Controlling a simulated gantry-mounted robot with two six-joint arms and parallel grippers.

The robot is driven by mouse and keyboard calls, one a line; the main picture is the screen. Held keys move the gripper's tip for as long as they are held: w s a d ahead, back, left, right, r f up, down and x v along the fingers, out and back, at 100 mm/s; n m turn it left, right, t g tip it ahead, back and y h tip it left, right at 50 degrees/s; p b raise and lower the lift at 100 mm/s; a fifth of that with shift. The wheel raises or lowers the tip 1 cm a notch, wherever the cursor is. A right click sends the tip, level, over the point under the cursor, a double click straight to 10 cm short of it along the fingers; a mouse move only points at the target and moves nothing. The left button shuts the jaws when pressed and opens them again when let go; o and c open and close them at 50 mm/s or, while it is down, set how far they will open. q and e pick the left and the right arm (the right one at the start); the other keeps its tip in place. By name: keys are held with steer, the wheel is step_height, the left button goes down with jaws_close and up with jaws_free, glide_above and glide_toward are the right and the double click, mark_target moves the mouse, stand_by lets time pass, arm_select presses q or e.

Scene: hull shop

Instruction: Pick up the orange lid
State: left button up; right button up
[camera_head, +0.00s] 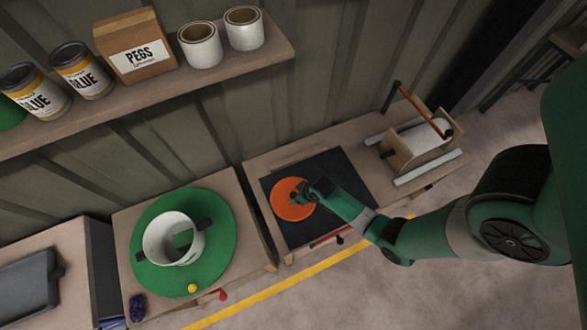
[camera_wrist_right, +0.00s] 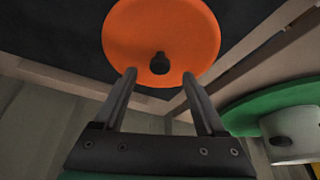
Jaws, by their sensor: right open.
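The orange lid (camera_head: 290,200) lies on a black mat on the middle bench. In the right wrist view the orange lid (camera_wrist_right: 150,25) shows as a round disc with a small dark knob (camera_wrist_right: 160,62). My right gripper (camera_head: 307,193) is over the lid's right part in the head view. In the wrist view my right gripper (camera_wrist_right: 158,82) is open, its two fingers spread to either side below the knob. The knob is not between the fingertips in that picture. My left gripper is not in view.
A white pot (camera_head: 155,243) stands on a green round mat (camera_head: 215,262) to the left. The black mat (camera_head: 345,172) has bare room around the lid. A wooden roller stand (camera_head: 418,148) is at the right. A shelf (camera_head: 150,100) with cans and a box runs above.

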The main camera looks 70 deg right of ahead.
mark_target(294, 195)
steer(key=b+x, duration=0.2)
steer(key=x, duration=0.2)
steer(key=shift+w+d, duration=0.1)
steer(key=shift+w, duration=0.1)
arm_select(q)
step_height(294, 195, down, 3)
arm_select(e)
jaws_close()
